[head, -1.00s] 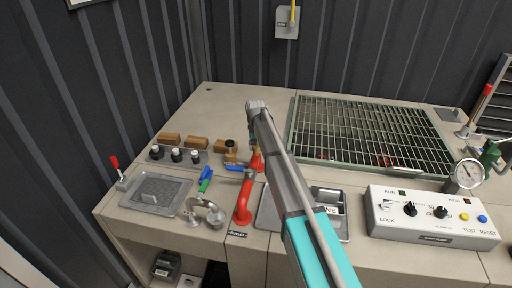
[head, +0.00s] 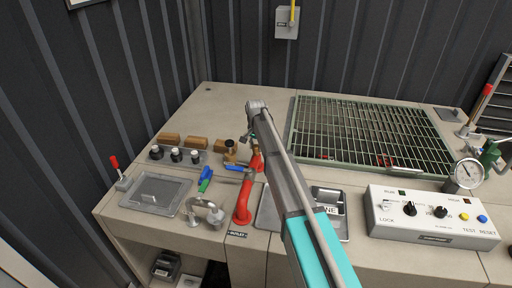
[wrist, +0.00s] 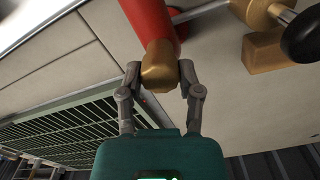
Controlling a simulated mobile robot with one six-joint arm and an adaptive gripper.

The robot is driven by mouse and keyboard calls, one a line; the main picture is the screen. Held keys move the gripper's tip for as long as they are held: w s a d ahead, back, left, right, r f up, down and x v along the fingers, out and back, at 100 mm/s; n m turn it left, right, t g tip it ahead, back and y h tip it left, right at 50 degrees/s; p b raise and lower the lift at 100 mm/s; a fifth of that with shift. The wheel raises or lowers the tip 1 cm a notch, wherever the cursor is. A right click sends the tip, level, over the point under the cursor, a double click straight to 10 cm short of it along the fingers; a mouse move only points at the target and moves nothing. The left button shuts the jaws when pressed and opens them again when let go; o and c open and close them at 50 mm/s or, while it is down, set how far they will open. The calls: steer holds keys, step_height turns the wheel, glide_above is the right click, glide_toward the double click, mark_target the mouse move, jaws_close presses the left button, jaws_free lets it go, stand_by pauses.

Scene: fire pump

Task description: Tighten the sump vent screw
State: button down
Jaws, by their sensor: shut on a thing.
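A rounded brass piece (wrist: 160,66) sits at the end of the red pipe (wrist: 152,22) in the wrist view. My gripper (wrist: 160,80) is shut on this brass piece, one finger on each side. No label shows on it, so I cannot tell from the pictures alone that it is the sump vent screw. In the head view the red pipe (head: 243,205) rises from the bench left of my arm, and my forearm and wrist hide most of the grasp.
A brass fitting with a black knob (wrist: 303,37) stands close to the right of my gripper. A green-framed grating (head: 372,132) lies right of my arm. A control box (head: 430,217) stands at the front right. Brown blocks (head: 197,144) and black knobs (head: 176,154) are at left.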

steer(key=shift+c, duration=1.3)
jaws_free()
steer(key=shift+n, duration=0.4)
